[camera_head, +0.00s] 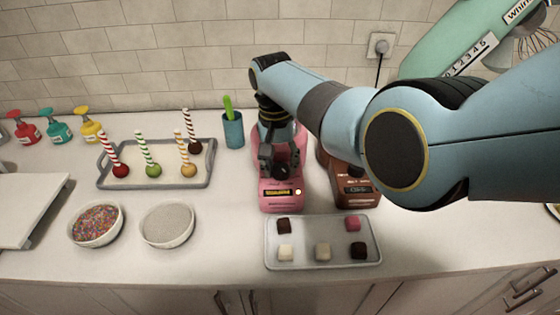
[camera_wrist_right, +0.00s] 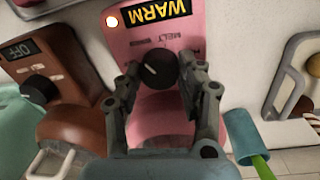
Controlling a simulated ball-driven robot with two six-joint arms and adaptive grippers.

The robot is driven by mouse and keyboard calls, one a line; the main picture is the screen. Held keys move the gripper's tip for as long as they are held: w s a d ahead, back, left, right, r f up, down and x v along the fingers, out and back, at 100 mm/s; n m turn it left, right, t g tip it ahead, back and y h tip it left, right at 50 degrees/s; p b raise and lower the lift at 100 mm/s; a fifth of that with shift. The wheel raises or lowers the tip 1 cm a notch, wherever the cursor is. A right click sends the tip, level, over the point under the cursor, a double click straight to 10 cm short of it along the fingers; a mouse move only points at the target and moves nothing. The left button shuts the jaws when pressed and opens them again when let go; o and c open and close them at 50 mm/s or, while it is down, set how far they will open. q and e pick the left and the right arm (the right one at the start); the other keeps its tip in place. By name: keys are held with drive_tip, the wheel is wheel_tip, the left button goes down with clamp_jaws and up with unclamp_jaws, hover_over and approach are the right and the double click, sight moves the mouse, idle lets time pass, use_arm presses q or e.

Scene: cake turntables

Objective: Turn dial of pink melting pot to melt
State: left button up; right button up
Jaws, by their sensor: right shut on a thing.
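The pink melting pot (camera_head: 283,206) stands on the counter behind the tray of small blocks. Its display reads WARM in the right wrist view, where the pot's pink front (camera_wrist_right: 120,48) appears upside down. A small light glows beside the display. The black dial (camera_wrist_right: 158,70) has a white mark, and a MELT label is printed close to it. My right gripper (camera_head: 280,170) reaches over the pot from above. In the right wrist view its two fingers (camera_wrist_right: 160,66) are closed on the dial, one on each side. The head view hides the dial behind the gripper. My left gripper is out of view.
A brown melting pot (camera_head: 354,192), its display reading OFF, stands close to the right. A tray of small blocks (camera_head: 300,264) lies in front. A teal cup (camera_head: 233,132) and a tray of cake pops (camera_head: 206,174) stand left. Two bowls sit front left.

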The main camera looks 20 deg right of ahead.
sight(280, 166)
drive_tip(key=m, duration=0.4)
drive_tip(key=shift+m, duration=0.4)
idle(0.4)
drive_tip(key=o, duration=1.2)
drive_tip(key=shift+c, duration=0.2)
wheel_tip(280, 166, up, 10)
drive_tip(key=shift+o, duration=0.2)
